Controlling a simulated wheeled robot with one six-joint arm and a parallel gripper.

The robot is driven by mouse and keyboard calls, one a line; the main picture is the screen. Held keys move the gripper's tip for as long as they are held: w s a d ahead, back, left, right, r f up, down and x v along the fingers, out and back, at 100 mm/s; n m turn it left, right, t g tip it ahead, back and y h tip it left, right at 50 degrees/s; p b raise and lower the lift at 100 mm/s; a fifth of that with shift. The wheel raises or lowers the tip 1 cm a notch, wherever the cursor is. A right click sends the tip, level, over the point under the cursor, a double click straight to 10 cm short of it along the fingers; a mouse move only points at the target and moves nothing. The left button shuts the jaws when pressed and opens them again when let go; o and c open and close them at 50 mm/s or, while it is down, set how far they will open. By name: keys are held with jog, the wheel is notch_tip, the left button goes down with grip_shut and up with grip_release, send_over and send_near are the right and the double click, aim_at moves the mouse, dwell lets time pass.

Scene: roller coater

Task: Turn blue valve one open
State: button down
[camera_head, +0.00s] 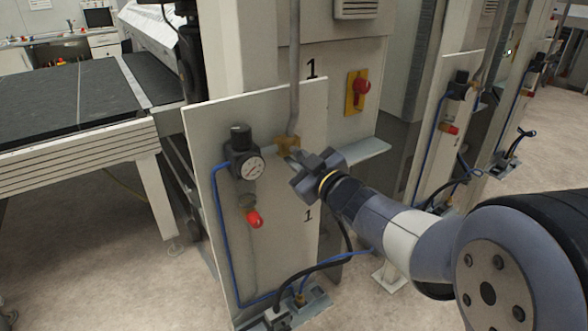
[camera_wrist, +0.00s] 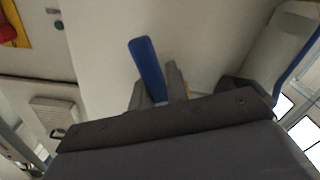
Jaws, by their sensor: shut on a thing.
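The blue valve handle (camera_wrist: 147,66) sticks up between the two fingers of my gripper in the wrist view. My gripper (camera_wrist: 158,92) is shut on it. In the head view my gripper (camera_head: 291,158) reaches the white panel (camera_head: 285,235) marked 1, just below a brass fitting (camera_head: 287,142) on a grey vertical pipe. There the handle is hidden behind my gripper, and I cannot tell how far it is turned.
A black regulator with a round gauge (camera_head: 250,167) sits left of my gripper, with a red handle (camera_head: 254,219) below it. A red button on a yellow plate (camera_head: 358,92) is up right. Blue and black hoses run along the panel. A similar panel (camera_head: 455,115) stands right.

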jog(key=n+b, duration=0.1)
jog(key=n, duration=0.1)
jog(key=n+b, duration=0.1)
jog(key=n, duration=0.1)
jog(key=d+r+n+b, duration=0.1)
jog(key=n, duration=0.1)
jog(key=shift+w+d+n, duration=0.1)
jog(key=shift+w+n, duration=0.2)
jog(key=shift+w, duration=0.1)
jog(key=n, duration=0.1)
jog(key=r+n+b, duration=0.1)
jog(key=n, duration=0.1)
jog(key=shift+w+d+b, duration=0.1)
jog(key=shift+d+b, duration=0.05)
jog(key=shift+b, duration=0.15)
jog(key=shift+r+n+b, duration=0.2)
jog(key=shift+n+b, duration=0.05)
jog(key=shift+n, duration=0.55)
jog(key=shift+r+n+b, duration=0.15)
jog(key=shift+n+b, duration=0.05)
jog(key=shift+n, duration=0.6)
jog(key=shift+r, duration=0.1)
jog(key=c, duration=1.4)
grip_release()
